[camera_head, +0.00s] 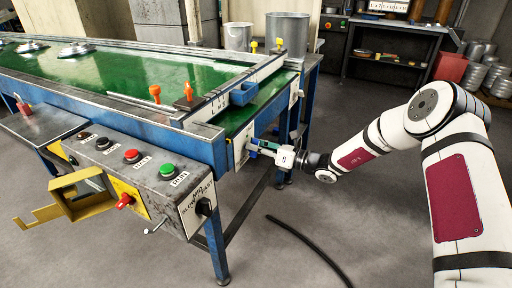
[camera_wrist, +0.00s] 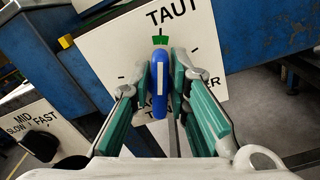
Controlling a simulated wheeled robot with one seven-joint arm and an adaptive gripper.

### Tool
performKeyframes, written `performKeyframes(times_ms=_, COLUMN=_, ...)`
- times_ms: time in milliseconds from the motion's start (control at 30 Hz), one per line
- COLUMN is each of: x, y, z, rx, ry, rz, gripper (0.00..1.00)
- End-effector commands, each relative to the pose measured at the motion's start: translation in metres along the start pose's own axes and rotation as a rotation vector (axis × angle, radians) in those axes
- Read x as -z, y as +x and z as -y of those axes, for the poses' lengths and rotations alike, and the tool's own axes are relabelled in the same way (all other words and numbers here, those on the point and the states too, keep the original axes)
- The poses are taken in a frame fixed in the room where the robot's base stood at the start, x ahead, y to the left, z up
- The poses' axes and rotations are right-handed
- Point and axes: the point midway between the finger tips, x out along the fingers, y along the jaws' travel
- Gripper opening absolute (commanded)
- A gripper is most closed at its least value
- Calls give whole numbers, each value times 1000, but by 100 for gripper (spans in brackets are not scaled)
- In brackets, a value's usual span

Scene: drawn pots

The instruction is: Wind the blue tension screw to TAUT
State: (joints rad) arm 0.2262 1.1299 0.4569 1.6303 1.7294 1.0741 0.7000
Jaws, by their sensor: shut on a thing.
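The blue tension screw (camera_wrist: 159,75) is an elongated blue knob with a white line along it. It stands on a white dial plate (camera_wrist: 108,45) lettered TAUT at the top. In the wrist view the knob is upright, its top end just below a green mark (camera_wrist: 160,41) under TAUT. My gripper (camera_wrist: 162,66) is shut on the knob, one teal-padded finger on each side. The lower lettering is partly hidden by the knob and fingers. In the head view my gripper (camera_head: 268,148) reaches from the right to the plate (camera_head: 241,146) at the table's end.
A control box (camera_head: 150,165) with several buttons and a SLOW-MID-FAST dial (camera_head: 203,207) is left of the plate. A yellow hinged cover (camera_head: 80,195) sticks out in front. A dark hose (camera_head: 310,248) lies on the floor. Open floor lies below my arm.

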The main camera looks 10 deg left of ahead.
Motion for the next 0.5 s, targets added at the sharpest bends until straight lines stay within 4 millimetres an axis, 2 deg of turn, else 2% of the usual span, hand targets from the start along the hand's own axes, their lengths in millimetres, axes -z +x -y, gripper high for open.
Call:
performKeyframes(times_ms=33, x=1, y=-1, z=1, rx=2, ry=1, rz=-2, gripper=0)
performKeyframes(times_ms=67, x=1, y=-1, z=1, rx=2, ry=0, rz=-2, gripper=21)
performKeyframes(times_ms=100, x=1, y=-1, z=1, rx=2, ry=0, rz=-2, gripper=30)
performKeyframes(times_ms=500, x=0, y=-5, z=1, rx=2, ry=-1, rz=0, gripper=32)
